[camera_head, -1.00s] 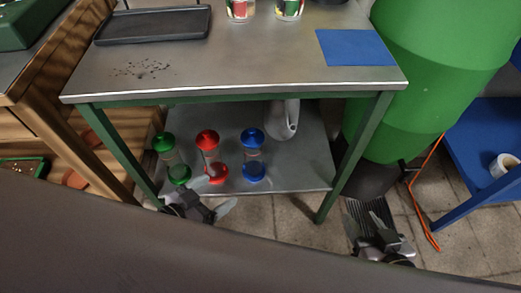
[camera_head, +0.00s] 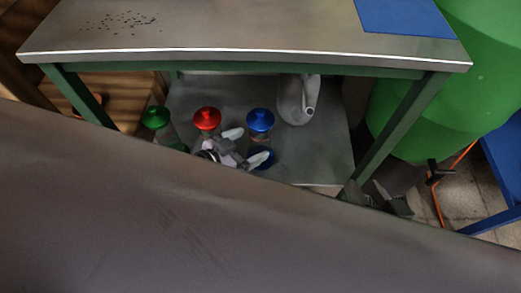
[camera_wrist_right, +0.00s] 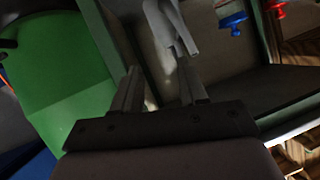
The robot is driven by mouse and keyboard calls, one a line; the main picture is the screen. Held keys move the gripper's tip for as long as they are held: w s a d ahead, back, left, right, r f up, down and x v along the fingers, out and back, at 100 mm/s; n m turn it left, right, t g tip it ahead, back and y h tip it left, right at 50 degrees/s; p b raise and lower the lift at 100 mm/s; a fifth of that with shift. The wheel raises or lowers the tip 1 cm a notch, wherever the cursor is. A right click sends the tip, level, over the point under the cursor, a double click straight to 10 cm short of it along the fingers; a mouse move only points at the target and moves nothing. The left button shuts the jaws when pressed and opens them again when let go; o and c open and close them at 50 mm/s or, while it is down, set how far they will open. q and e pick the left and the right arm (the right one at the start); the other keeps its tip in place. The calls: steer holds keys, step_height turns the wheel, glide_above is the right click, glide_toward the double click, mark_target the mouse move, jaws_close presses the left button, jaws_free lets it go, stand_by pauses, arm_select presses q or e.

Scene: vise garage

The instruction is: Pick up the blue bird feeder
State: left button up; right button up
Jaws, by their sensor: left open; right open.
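The blue bird feeder (camera_head: 261,121) stands on the lower shelf, right of the red and green ones, with a blue cap and base. Its cap also shows at the top of the right wrist view (camera_wrist_right: 233,20). My left gripper (camera_head: 245,147) is open, its fingers pointing towards the blue feeder's lower body; one finger overlaps its base in the picture. I cannot tell whether they touch. My right gripper (camera_wrist_right: 160,88) is open and empty; in the head view it is partly hidden near the table's right front leg.
The red feeder (camera_head: 207,119) and green feeder (camera_head: 156,117) stand left of the blue one. A pale watering can (camera_head: 293,103) is behind it to the right. The metal tabletop (camera_head: 250,35) overhangs the shelf (camera_head: 325,150). A green barrel (camera_head: 425,110) stands at right.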

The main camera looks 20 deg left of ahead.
mark_target(252, 145)
arm_select(q)
steer(key=b+x, duration=0.2)
steer(key=x, duration=0.2)
steer(key=shift+w+d+f, duration=0.2)
steer(key=shift+f, duration=0.05)
steer(key=shift+w+d, duration=0.1)
steer(key=shift+w, duration=0.15)
steer(key=c, duration=1.2)
steer(key=shift+r, duration=0.1)
steer(key=shift+c, duration=0.3)
arm_select(e)
steer(key=shift+w+a+f+y, duration=0.15)
steer(key=shift+a+y, duration=0.2)
steer(key=shift+a, duration=0.2)
steer(key=shift+w+a+y, duration=0.15)
steer(key=shift+a+y, duration=0.2)
steer(key=shift+a, duration=0.15)
arm_select(q)
steer(key=shift+r, duration=0.1)
